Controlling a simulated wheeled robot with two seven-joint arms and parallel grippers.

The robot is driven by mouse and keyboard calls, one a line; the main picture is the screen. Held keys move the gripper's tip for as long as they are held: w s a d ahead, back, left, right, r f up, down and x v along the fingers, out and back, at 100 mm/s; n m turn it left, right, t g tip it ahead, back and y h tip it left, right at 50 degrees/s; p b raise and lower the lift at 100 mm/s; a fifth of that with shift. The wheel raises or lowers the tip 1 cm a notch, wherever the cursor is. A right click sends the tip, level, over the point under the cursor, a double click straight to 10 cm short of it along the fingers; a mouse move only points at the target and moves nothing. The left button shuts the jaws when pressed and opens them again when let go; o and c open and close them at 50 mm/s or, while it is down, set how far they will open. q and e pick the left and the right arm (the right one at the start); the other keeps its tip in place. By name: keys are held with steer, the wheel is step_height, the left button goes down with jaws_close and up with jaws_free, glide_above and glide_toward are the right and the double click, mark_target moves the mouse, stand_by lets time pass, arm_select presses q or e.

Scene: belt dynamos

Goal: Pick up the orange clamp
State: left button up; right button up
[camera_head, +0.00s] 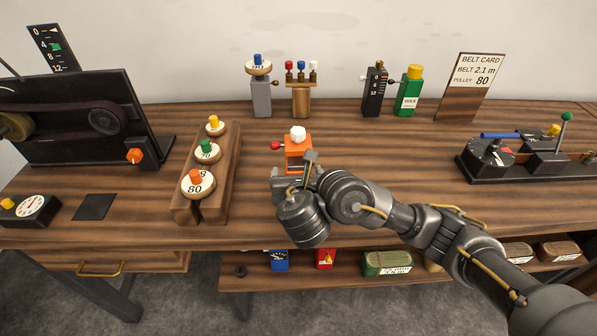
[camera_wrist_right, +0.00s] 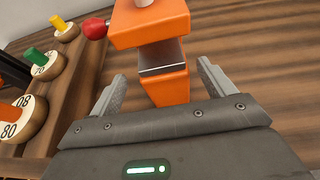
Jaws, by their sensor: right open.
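The orange clamp (camera_head: 297,152) stands on the wooden bench near its middle, with a white knob on top and a red knob on its left side. In the right wrist view the clamp (camera_wrist_right: 158,88) shows up close, with a dark band across its lower body. My right gripper (camera_head: 296,174) is at the near side of the clamp. In the wrist view its two fingers (camera_wrist_right: 158,88) are apart, one to each side of the clamp's lower part, with gaps visible. The clamp's base is partly hidden by the gripper in the head view. My left gripper is not in view.
A wooden rack (camera_head: 222,180) with several numbered pulleys stands close to the left of the clamp. Behind are a grey post (camera_head: 261,98), a wooden block with coloured knobs (camera_head: 301,100) and a green wax box (camera_head: 409,92). The bench right of my arm is clear up to a black device (camera_head: 480,168).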

mark_target(297, 163)
steer(key=shift+w+f, duration=0.3)
steer(key=shift+w, duration=0.5)
steer(key=b+x, duration=0.2)
steer(key=x, duration=0.2)
steer(key=shift+w+d+f, duration=0.15)
steer(key=shift+w, duration=0.25)
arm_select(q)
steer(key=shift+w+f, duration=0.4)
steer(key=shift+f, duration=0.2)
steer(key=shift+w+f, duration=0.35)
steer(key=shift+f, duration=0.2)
arm_select(e)
steer(key=shift+c, duration=0.4)
steer(key=c, duration=1.5)
